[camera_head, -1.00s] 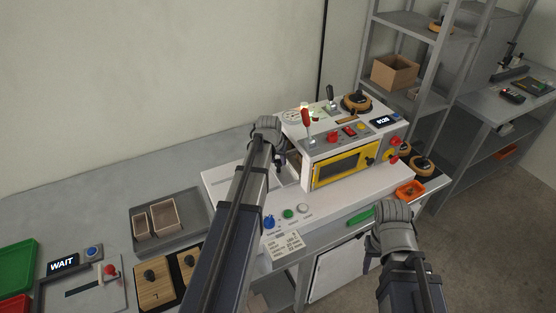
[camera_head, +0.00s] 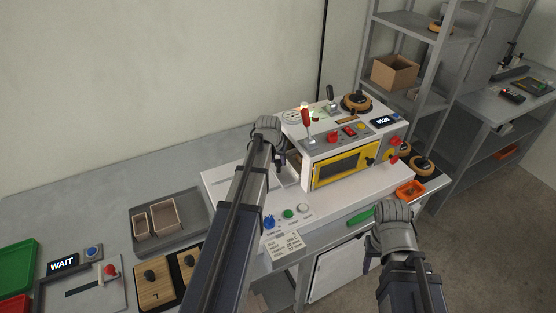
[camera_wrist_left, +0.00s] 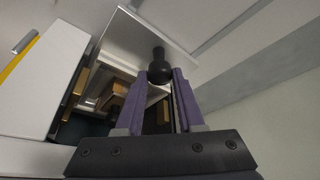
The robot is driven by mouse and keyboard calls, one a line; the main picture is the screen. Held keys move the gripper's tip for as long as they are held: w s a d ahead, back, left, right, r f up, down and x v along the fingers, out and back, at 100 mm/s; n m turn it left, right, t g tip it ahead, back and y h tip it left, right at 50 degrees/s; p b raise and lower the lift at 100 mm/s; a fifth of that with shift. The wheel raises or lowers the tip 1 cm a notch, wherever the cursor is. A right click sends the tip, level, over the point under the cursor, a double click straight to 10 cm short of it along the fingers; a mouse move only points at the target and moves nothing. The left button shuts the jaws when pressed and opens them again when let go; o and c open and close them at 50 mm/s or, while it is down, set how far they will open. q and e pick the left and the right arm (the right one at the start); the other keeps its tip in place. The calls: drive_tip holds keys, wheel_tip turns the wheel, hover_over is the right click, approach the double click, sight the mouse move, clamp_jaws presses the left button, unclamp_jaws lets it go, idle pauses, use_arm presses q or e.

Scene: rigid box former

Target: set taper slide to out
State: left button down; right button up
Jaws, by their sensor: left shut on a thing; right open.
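In the left wrist view a black rounded knob (camera_wrist_left: 159,66) stands between the purple-grey fingers of my left gripper (camera_wrist_left: 163,80), which is shut on it. I take this knob for the taper slide's handle. Behind it are a pale plate and an opening with brown pieces inside. In the head view my left gripper (camera_head: 268,135) is at the left end of the white machine (camera_head: 300,150); its fingertips and the knob are hidden behind my arm.
The machine carries a red lever (camera_head: 307,117), a yellow-framed window (camera_head: 343,167) and a display. Blue, green and white knobs sit on its front deck. A grey tray with two bins (camera_head: 157,220) and a WAIT display (camera_head: 62,262) are left.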

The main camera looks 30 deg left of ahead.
use_arm(q)
drive_tip(key=s+a, duration=0.4)
drive_tip(key=s, duration=0.1)
drive_tip(key=s+a, duration=0.4)
drive_tip(key=s, duration=0.1)
drive_tip(key=s+a, duration=0.4)
drive_tip(key=s, duration=0.2)
drive_tip(key=shift+a, duration=0.15)
drive_tip(key=c, duration=0.5)
unclamp_jaws()
drive_tip(key=shift+r, duration=0.1)
drive_tip(key=p+v, duration=0.7)
drive_tip(key=shift+s+r, duration=0.1)
drive_tip(key=shift+r, duration=0.25)
